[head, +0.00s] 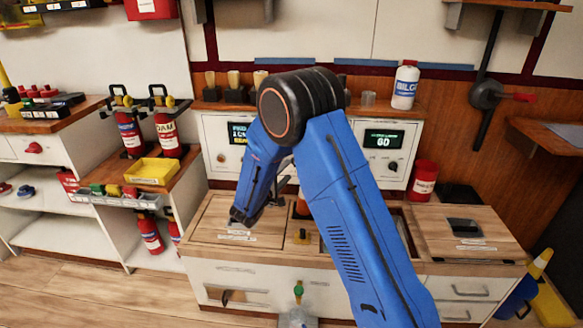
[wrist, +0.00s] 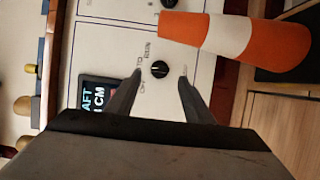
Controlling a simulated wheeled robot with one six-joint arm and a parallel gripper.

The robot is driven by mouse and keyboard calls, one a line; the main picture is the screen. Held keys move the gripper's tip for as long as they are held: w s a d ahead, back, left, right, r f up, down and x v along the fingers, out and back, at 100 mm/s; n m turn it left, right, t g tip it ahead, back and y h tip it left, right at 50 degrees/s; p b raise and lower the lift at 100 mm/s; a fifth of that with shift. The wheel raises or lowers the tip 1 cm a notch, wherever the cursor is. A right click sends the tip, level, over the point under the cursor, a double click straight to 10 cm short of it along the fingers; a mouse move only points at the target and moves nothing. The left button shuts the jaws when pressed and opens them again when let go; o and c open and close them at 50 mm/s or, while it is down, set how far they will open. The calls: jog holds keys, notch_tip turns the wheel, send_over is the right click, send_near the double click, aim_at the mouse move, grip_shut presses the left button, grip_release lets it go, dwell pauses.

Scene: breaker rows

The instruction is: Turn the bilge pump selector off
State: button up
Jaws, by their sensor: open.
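A round black selector knob (wrist: 159,69) sits on a white panel in the wrist view, with small labels around it that seem to read OFF, TO and RUN. Its pointer is too small to tell. My gripper (wrist: 160,74) is open, with one finger on each side of the knob in the picture. I cannot tell whether the fingers touch it. A lit display (wrist: 97,95) with AFT and CM stands beside it. In the head view this display (head: 238,133) shows on the left white panel. My blue arm hides the knob and the fingertips there.
An orange and white cone (wrist: 240,40) stands close to the knob and my finger. A second knob (wrist: 168,4) is at the top edge. A right panel (head: 393,165) has its own display. A yellow tray (head: 152,171) and extinguishers stand at left. The wooden counter (head: 225,215) is partly clear.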

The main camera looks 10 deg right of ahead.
jog(key=shift+x, duration=2.65)
jog(key=c, duration=1)
jog(key=shift+f+n, duration=0.1)
jog(key=shift+n, duration=0.2)
jog(key=shift+d+f+n+t, duration=0.1)
jog(key=shift+n+t, duration=0.5)
jog(key=shift+n, duration=0.9)
jog(key=shift+f+n+t, duration=0.15)
jog(key=shift+n+t, duration=0.45)
jog(key=shift+n, duration=0.9)
jog(key=shift+f+n+t, duration=0.1)
jog(key=shift+n+t, duration=0.5)
jog(key=shift+n, duration=0.9)
